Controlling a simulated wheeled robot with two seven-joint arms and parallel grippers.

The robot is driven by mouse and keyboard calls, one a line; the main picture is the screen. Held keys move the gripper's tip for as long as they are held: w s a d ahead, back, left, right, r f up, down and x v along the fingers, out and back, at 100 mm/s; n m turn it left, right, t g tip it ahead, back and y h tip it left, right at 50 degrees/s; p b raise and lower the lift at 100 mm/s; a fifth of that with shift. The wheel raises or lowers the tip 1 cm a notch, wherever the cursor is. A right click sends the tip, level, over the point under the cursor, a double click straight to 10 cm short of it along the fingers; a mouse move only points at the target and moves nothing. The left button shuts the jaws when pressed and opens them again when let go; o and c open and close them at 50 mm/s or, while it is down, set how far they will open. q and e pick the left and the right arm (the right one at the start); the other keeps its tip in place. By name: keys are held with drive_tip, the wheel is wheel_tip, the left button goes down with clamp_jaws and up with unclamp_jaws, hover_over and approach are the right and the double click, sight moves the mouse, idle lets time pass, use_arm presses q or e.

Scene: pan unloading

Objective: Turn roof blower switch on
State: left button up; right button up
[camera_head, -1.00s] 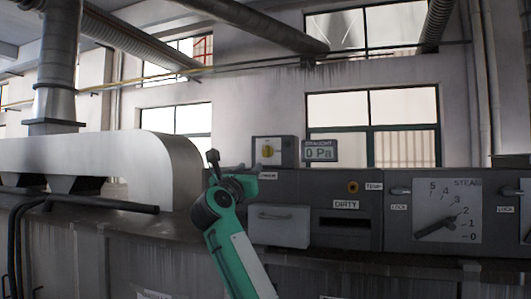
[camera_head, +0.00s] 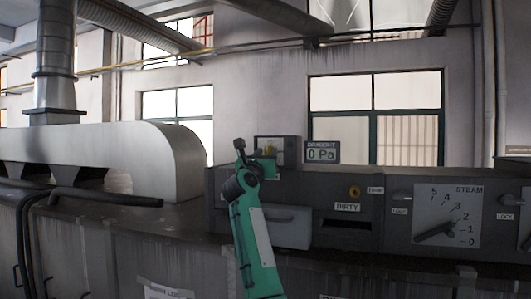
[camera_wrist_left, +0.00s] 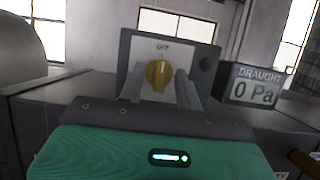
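The roof blower switch is a grey box (camera_head: 290,146) on top of the machine, with a round yellow knob. In the left wrist view the knob (camera_wrist_left: 158,75) has its white mark pointing up at a short label above it that I cannot read surely. My left gripper (camera_head: 270,153) is in front of the box and hides much of the knob in the head view. In the left wrist view its two grey fingers (camera_wrist_left: 160,88) stand apart, one on each side of the knob. I cannot tell whether they touch it. My right gripper is out of view.
A draught display (camera_head: 322,152) reading 0 Pa stands just right of the box. Below are a drawer front (camera_head: 290,228), a dark slot marked DIRTY and a steam gauge (camera_head: 447,215). A large curved metal duct (camera_head: 180,160) is to the left.

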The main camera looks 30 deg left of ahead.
use_arm(q)
drive_tip(key=shift+s, duration=0.1)
drive_tip(key=shift+c, duration=0.2)
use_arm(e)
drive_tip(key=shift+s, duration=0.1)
use_arm(q)
drive_tip(key=shift+d, duration=0.1)
clamp_jaws()
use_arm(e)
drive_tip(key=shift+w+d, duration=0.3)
